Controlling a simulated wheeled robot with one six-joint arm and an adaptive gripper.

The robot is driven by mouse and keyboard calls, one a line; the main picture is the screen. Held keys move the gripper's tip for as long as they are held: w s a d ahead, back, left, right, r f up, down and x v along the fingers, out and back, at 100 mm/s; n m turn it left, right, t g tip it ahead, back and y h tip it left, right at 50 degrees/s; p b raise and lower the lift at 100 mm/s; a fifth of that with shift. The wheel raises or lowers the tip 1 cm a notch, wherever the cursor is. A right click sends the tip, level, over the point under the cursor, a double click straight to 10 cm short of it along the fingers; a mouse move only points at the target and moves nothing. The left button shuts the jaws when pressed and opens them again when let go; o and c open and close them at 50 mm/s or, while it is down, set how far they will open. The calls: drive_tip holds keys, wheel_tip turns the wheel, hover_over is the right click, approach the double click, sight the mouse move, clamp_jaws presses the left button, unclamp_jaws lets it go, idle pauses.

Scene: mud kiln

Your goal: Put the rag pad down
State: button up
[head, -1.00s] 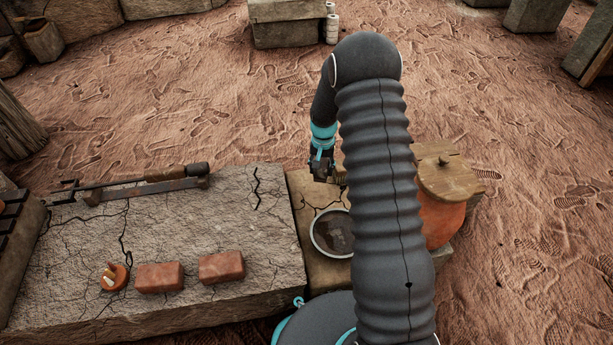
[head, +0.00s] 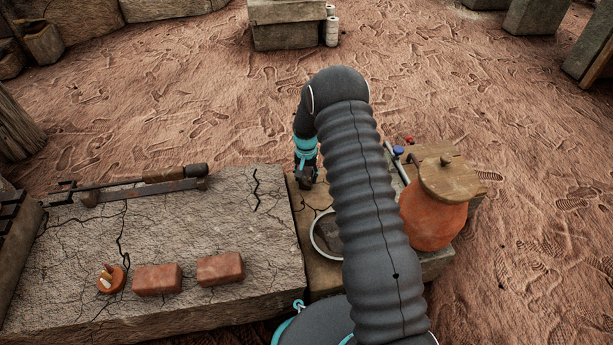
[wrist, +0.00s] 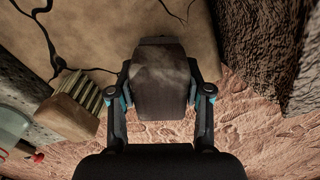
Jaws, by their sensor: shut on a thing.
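The rag pad (wrist: 160,80) is a dark grey-brown, stained block between the two fingers in the wrist view. My gripper (wrist: 160,92) is shut on it, with one finger against each side. In the head view my gripper (head: 306,178) is over the far end of the tan stone slab (head: 308,205), close to the grey slab's right edge. The pad is hard to make out there. The wrist view shows the cracked tan surface beyond the pad; I cannot tell whether the pad touches it.
A round dish (head: 325,238) lies nearer me, partly behind my arm. An orange jar (head: 432,222) with a wooden lid stands right. The grey slab (head: 220,215) holds two red bricks (head: 157,279) and long tools (head: 150,182). A striped, brush-like block (wrist: 75,103) shows left in the wrist view.

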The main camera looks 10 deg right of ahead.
drive_tip(key=shift+f, duration=0.1)
drive_tip(key=o, duration=1.2)
